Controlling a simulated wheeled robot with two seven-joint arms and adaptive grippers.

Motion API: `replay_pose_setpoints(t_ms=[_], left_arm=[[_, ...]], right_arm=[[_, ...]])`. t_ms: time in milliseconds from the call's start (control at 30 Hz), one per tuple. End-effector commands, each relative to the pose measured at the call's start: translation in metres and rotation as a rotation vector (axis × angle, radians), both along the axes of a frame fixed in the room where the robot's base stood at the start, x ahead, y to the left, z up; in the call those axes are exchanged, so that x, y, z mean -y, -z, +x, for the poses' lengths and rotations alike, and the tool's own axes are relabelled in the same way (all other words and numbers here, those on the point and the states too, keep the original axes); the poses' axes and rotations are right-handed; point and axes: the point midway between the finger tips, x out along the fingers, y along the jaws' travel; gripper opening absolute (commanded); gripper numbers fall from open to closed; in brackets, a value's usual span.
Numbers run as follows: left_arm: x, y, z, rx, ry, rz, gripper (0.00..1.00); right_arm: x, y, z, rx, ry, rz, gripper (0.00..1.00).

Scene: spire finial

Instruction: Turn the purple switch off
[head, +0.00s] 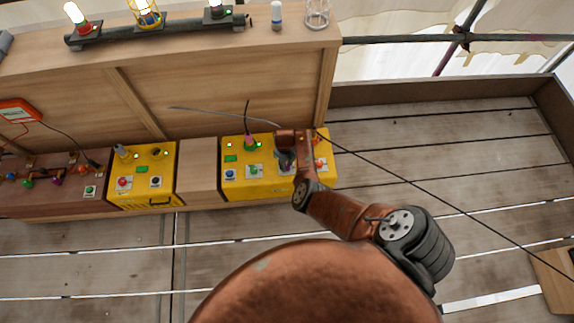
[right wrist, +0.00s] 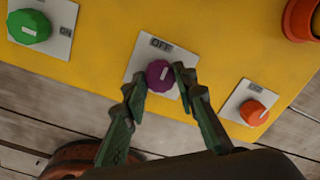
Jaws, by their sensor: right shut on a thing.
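The purple switch (right wrist: 160,75) is a round knob with a pale pointer line, on a white plate on the yellow box (right wrist: 200,30). An OFF label (right wrist: 161,43) is on the plate just above the knob. The pointer line slants toward the top of the view, roughly toward that label. My right gripper (right wrist: 159,84) is shut on the knob, one green finger on each side. In the head view my right gripper (head: 286,158) is over the yellow box (head: 262,190) and hides the purple switch. My left gripper is not in view.
A green knob (right wrist: 30,26) and an orange knob (right wrist: 253,112) flank the purple one on their own plates. A red-orange round part (right wrist: 304,18) stands above right. Another yellow box (head: 141,187) is to the left. A dark cable (head: 400,186) crosses the deck.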

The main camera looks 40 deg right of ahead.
Motion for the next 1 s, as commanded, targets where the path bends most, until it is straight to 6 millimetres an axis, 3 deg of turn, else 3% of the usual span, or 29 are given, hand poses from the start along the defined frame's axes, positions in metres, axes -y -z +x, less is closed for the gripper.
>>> replay_pose_setpoints(t_ms=[433,467,500,700,1000], left_arm=[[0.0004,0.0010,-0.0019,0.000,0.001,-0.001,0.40],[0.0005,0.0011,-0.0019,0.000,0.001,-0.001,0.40],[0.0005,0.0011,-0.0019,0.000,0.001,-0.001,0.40],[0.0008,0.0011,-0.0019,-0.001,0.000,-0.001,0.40],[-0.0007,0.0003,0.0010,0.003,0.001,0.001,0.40]], right_arm=[[-0.0025,-0.0004,0.0020,0.004,-0.013,0.003,0.02],[-0.0025,-0.0004,0.0020,0.004,-0.013,0.003,0.27],[-0.0025,-0.0005,0.0020,0.004,-0.012,0.003,0.29],[-0.0014,-0.0002,0.0012,0.002,-0.011,0.001,0.43],[-0.0005,-0.0008,0.0006,0.001,-0.011,0.000,0.44]])
